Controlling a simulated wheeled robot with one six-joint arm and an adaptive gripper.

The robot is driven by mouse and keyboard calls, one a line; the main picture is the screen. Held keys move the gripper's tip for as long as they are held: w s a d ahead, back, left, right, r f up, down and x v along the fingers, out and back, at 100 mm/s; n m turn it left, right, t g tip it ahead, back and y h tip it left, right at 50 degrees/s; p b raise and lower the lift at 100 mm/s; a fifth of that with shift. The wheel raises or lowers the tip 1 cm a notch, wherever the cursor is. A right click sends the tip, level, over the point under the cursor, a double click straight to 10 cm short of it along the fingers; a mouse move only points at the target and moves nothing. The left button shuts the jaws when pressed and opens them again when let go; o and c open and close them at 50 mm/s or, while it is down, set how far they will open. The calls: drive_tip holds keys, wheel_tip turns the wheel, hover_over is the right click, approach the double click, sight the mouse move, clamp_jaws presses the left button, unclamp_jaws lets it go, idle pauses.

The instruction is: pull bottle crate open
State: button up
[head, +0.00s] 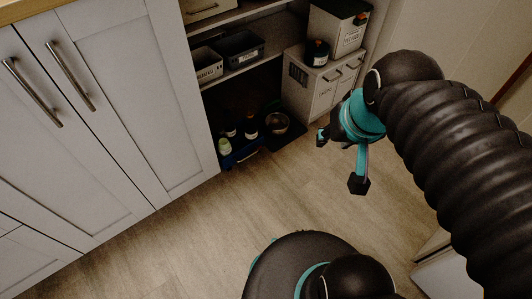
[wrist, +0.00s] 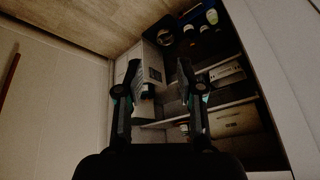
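The blue bottle crate (head: 243,157) sits low in the dark bottom bay of the shelving, near the floor, with several bottles (head: 250,123) standing in it. In the wrist view, which shows the scene upside down, the blue crate (wrist: 193,10) is at the top right with bottles (wrist: 212,16) in it. My gripper (head: 341,160) is open and empty, in the air to the right of the crate and apart from it. In the wrist view my gripper (wrist: 158,68) has its two fingers spread in front of a white cabinet. Much of the crate is in shadow.
A metal bowl (head: 276,122) sits right of the crate. A small white cabinet (head: 313,85) stands beside the bay, with a dark jar (head: 317,54) and a bin (head: 337,27) on top. Shelf bins (head: 240,47) are above. White cupboards (head: 95,115) flank the left. The wooden floor (head: 205,225) in front is clear.

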drive_tip(key=w+a+f+m+g+y+b, duration=0.25)
drive_tip(key=w+a+f+m+y, duration=0.35)
drive_tip(key=w+f+m, duration=0.55)
drive_tip(key=w+a+f+m+g+y+b, duration=0.25)
drive_tip(key=w+a+f+m+y, duration=0.25)
drive_tip(key=w+f+m, duration=0.6)
drive_tip(key=w+f+m+t+y+b, duration=0.1)
drive_tip(key=w+f+m+t+y, duration=0.15)
drive_tip(key=f+m, duration=0.4)
drive_tip(key=w+f+m+t+y, duration=0.1)
drive_tip(key=w+f+m, duration=0.2)
drive_tip(key=f, duration=0.7)
drive_tip(key=m+t+h+b, duration=0.25)
drive_tip(key=m+t, duration=0.25)
drive_tip(key=m, duration=0.6)
approach(249, 156)
drive_tip(key=shift+y, duration=0.3)
drive_tip(key=x, duration=0.6)
drive_tip(key=f+x, duration=0.1)
drive_tip(key=x, duration=0.3)
drive_tip(key=shift+w+d, duration=0.15)
drive_tip(key=shift+w, duration=0.1)
clamp_jaws()
